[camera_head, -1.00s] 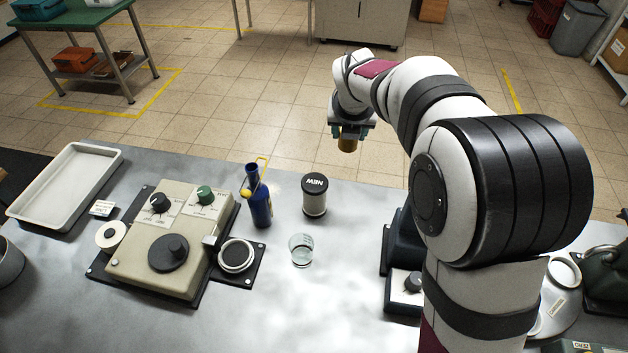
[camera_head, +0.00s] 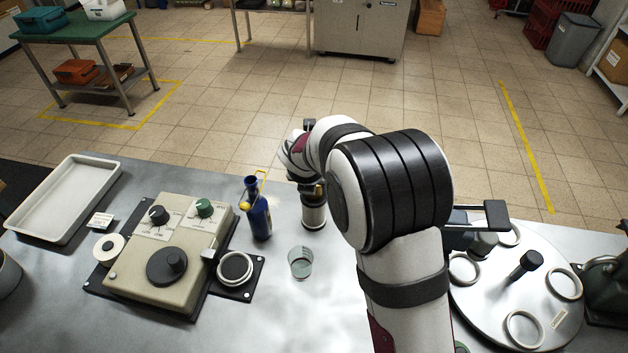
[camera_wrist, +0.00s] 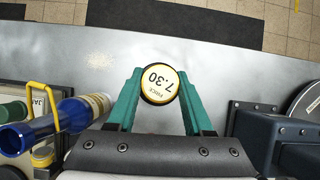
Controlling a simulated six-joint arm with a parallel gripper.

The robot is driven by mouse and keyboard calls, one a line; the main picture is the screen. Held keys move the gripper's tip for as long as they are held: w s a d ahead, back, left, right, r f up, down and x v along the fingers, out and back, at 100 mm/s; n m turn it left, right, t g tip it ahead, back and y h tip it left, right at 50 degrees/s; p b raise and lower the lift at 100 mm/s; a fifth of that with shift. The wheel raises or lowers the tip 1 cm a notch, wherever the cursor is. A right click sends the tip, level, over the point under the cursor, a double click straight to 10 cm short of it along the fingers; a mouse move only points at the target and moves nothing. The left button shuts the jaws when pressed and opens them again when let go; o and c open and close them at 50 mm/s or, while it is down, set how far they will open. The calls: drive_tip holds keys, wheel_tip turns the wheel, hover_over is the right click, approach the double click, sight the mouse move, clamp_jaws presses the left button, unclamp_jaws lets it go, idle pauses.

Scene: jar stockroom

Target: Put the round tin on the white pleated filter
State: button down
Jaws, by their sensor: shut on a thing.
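In the head view the gripper (camera_head: 313,187) is partly hidden by my arm. There it is right over the white pleated filter (camera_head: 314,217), an upright white cylinder with a black cap. The tin and gripper hide most of the cap. I cannot tell whether the tin touches it. In the wrist view the tin covers the filter.
A blue bottle (camera_head: 260,217) with a yellow handle stands close left of the filter. A small glass beaker (camera_head: 300,262) stands in front. A beige control box (camera_head: 158,262) is further left. A round plate with rings (camera_head: 492,288) is at right.

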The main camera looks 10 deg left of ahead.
drive_tip(key=shift+c, duration=1.5)
unclamp_jaws()
drive_tip(key=shift+f, duration=0.1)
